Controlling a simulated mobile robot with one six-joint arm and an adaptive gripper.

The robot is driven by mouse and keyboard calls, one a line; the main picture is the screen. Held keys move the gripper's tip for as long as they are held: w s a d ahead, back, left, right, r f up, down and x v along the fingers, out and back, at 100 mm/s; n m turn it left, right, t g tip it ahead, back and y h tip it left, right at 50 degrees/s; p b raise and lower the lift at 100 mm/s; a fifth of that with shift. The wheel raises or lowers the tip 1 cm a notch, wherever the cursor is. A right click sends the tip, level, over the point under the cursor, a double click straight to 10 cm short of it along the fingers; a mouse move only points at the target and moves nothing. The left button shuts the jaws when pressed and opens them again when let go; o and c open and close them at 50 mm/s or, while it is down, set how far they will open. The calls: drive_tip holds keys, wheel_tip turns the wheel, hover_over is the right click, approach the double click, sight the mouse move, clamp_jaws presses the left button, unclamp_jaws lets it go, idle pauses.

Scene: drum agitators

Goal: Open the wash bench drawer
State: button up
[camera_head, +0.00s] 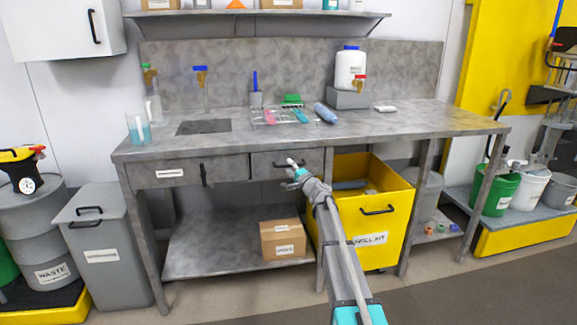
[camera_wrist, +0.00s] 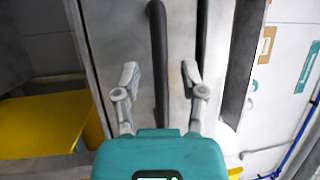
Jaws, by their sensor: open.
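The grey wash bench (camera_head: 390,125) has a drawer row under its top. The right drawer front (camera_head: 262,167) looks closed, flush with the bench front. Its black bar handle (camera_wrist: 158,50) shows in the wrist view; in the head view my gripper partly covers it. My gripper (camera_head: 294,168) is in front of this drawer. In the wrist view my gripper (camera_wrist: 160,75) is open, its two fingers on either side of the handle with gaps on both sides. Whether the fingertips reach past the bar in depth cannot be told. The left drawer front (camera_head: 165,174) bears a white label and looks closed.
A yellow spill kit bin (camera_head: 378,235) stands under the bench, close to my arm. A cardboard box (camera_head: 282,240) sits on the lower shelf (camera_head: 215,245). A grey lidded bin (camera_head: 103,250) stands at left. Bottles and tools lie on the bench top. Floor is clear at front right.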

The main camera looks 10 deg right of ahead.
drive_tip(key=shift+w+a+r, duration=0.15)
drive_tip(key=shift+w+a, duration=0.1)
drive_tip(key=shift+w, duration=0.35)
clamp_jaws()
